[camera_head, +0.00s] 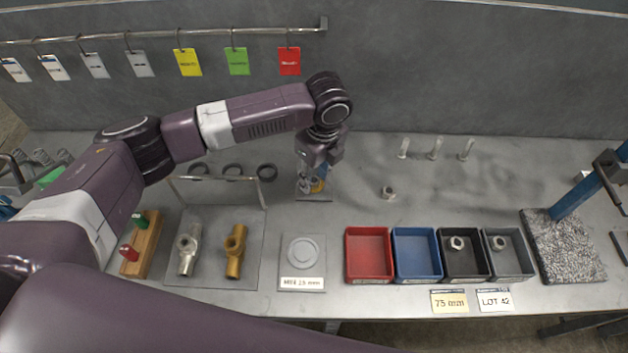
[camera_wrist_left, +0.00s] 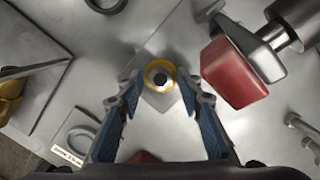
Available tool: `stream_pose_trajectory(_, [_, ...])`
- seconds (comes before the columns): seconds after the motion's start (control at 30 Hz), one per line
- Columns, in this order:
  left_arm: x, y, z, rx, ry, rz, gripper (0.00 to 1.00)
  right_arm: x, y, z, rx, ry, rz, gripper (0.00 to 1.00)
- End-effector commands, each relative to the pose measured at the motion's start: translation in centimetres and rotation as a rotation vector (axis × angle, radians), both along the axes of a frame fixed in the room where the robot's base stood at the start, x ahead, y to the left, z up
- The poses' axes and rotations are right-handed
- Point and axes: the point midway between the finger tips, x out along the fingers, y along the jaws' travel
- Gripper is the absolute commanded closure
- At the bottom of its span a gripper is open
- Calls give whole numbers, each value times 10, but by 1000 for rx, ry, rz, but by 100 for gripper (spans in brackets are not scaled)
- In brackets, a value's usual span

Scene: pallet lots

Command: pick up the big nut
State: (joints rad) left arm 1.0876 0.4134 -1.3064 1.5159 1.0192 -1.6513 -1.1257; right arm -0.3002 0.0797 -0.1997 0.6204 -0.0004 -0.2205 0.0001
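Another nut (camera_head: 457,243) lies in the black bin and one more (camera_head: 498,243) in the grey bin; I cannot tell surely which is the big one. My left gripper (camera_head: 316,182) points down at the back middle of the bench. In the left wrist view its fingers (camera_wrist_left: 160,84) are spread and empty. A yellow ring with a pale, dark-centred top (camera_wrist_left: 160,76) shows between them, below. My right gripper is not in view.
Red (camera_head: 368,256), blue (camera_head: 417,256), black (camera_head: 465,272) and grey (camera_head: 510,271) bins line the front. Upright bolts (camera_head: 435,148) stand behind. A red block (camera_wrist_left: 234,72) is close beside the fingers in the wrist view. A blue-posted stand (camera_head: 567,197) is right.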

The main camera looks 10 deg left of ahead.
Motion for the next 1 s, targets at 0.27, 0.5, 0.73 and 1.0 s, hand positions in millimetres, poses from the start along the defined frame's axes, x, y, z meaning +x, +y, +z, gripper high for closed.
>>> stream_pose_trajectory(0.27, [0,0,1,0,0,0,100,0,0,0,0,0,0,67])
stream_pose_trajectory(0.5, [0,0,1,-1,-1,0,100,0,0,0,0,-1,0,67])
stream_pose_trajectory(0.73, [1,-1,13,-2,-2,0,100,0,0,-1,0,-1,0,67])
stream_pose_trajectory(1.0, [1,-1,59,-2,-5,-2,100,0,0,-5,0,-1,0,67])
